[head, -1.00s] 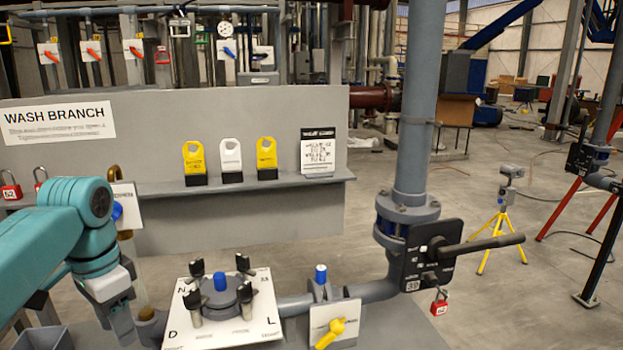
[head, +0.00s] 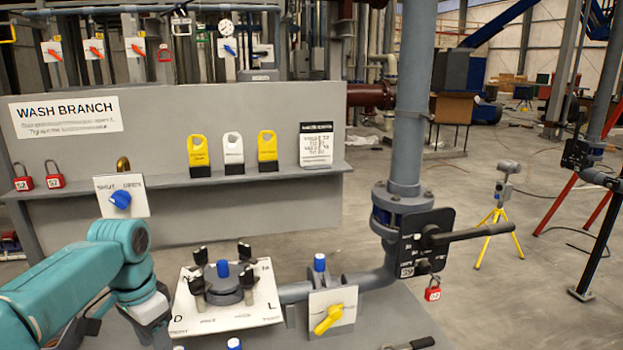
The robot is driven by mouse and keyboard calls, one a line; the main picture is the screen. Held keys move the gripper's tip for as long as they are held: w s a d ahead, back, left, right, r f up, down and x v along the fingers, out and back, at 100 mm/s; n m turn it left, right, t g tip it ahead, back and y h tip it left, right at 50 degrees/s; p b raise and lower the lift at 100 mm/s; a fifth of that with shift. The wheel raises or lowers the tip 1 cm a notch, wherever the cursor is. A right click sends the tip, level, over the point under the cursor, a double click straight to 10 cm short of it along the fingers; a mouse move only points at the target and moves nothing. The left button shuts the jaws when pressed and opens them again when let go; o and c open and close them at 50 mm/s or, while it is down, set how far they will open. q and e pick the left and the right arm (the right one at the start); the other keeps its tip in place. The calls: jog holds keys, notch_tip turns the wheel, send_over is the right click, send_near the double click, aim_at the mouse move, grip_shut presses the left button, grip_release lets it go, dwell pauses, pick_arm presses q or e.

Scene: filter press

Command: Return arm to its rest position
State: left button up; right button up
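My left arm, teal, comes in from the left and bends down at the lower left. My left gripper (head: 158,330) points down just left of the white plate (head: 255,318) with letters and black knobs. Its fingertips are mostly hidden or cut off by the bottom edge, so I cannot tell if it is open or shut. I see nothing held in it. My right gripper is not in view.
A blue valve handle (head: 120,200) on a SHUT/OPEN plate stands behind my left arm. A yellow handle (head: 328,319) is right of the lettered plate. A black lever (head: 470,233) juts right from the pipe, with a red padlock (head: 432,289) below.

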pick_arm(q)
jog(key=s+d+f+n+h, duration=0.15)
jog(key=d+f, duration=0.25)
jog(key=f, duration=0.5)
jog(key=s+d+f+n+b, duration=0.1)
jog(key=s+d+f, duration=0.15)
jog(key=f, duration=0.75)
jog(key=s+d+f+n+h, duration=0.15)
jog(key=d+f, duration=0.25)
jog(key=f, duration=0.5)
jog(key=s+d+f+n, duration=0.2)
jog(key=s+f, duration=0.3)
jog(key=s, duration=0.4)
jog(key=s+d+f+n+b, duration=0.1)
jog(key=s+d+f+n, duration=0.1)
jog(key=s+f, duration=0.4)
jog(key=s+d, duration=0.1)
jog(key=s, duration=0.2)
jog(key=shift+s+d+h, duration=0.2)
jog(key=shift+s+h, duration=0.1)
jog(key=shift+s, duration=0.05)
jog(key=shift+f, duration=0.1)
jog(key=shift+w, duration=0.1)
